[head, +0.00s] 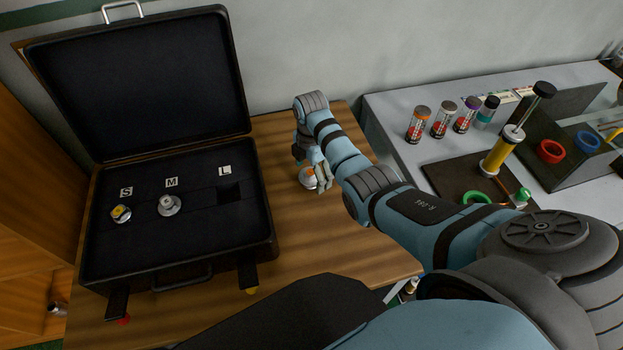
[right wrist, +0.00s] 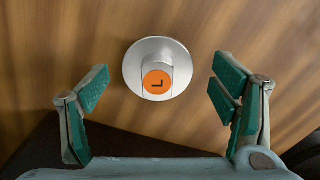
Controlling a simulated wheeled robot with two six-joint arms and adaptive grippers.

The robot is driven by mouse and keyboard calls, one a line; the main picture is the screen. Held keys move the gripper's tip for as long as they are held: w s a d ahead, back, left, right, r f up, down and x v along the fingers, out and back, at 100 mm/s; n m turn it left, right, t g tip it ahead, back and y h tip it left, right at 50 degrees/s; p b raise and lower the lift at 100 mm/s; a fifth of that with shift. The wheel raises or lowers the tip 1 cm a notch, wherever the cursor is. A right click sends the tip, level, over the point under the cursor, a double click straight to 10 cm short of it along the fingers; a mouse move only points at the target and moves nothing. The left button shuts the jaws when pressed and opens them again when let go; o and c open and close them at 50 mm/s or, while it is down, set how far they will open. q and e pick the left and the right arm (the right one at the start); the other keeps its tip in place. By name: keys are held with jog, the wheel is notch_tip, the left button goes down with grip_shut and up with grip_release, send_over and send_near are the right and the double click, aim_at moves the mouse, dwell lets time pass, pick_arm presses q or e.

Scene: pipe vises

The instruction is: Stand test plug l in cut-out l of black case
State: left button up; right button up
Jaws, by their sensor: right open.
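Test plug l is a silver round plug with an orange top marked L, on the wooden table right of the case in the head view (head: 308,178). In the right wrist view the test plug (right wrist: 157,72) lies ahead of and between the open fingers, touching neither. My right gripper (head: 317,172) is open, over the plug; in the right wrist view its teal finger pads (right wrist: 160,95) stand wide apart. The black case (head: 180,274) is open. Cut-out l (head: 230,193) is an empty dark square below the L label. My left gripper is not in view.
In the case, a yellow-topped plug (head: 121,213) stands under S and a grey-topped plug (head: 169,205) under M. The raised lid (head: 140,85) is behind them. Several tubes (head: 443,118) and a yellow pump (head: 497,155) stand on the right bench. Table space between case and gripper is clear.

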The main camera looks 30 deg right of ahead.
jog(key=shift+w+f, duration=0.15)
jog(key=shift+f, duration=0.1)
jog(key=shift+c, duration=0.7)
jog(key=shift+r, duration=0.1)
jog(key=c, duration=1.4)
